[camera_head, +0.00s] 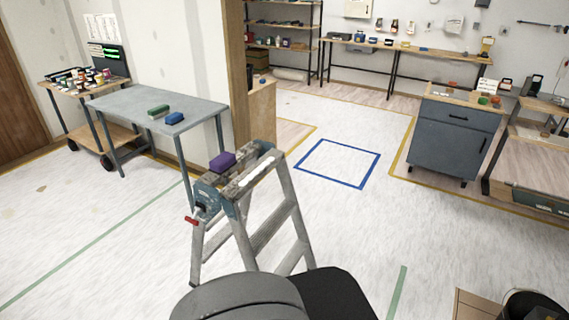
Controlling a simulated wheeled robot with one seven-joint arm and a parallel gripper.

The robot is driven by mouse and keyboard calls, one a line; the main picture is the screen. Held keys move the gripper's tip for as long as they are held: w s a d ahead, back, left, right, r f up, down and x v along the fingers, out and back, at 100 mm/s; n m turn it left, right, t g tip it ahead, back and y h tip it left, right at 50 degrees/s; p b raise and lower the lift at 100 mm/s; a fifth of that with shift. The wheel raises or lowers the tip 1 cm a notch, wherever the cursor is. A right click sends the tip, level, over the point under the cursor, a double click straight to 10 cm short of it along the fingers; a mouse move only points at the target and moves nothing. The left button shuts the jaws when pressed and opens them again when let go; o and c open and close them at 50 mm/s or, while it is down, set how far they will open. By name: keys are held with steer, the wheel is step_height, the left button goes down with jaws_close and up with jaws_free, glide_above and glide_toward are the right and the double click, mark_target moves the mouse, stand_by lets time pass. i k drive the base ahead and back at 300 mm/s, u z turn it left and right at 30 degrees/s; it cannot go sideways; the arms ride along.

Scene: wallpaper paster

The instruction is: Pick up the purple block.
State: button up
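The purple block (222,161) sits on the top of a grey stepladder (240,185) in the middle left of the head view. The ladder stands on the floor just beyond the dark grey rounded shape at the bottom of the picture, which seems to be part of my own body. No gripper fingers show in this view, so I cannot see where my gripper is or what it holds.
A grey table (190,99) behind the ladder bears a green block (158,111) and a blue block (174,118). A cart (72,92) stands at the left. A grey cabinet (455,138) stands at the right. The floor inside the blue square outline (338,163) is clear.

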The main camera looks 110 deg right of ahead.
mark_target(222, 164)
steer(key=z, duration=3)
steer(key=k, duration=0.45)
steer(key=u, duration=1.6)
steer(key=i, duration=2.2)
steer(key=z, duration=1.5)
steer(key=i, duration=0.8)
steer(key=z, duration=0.65)
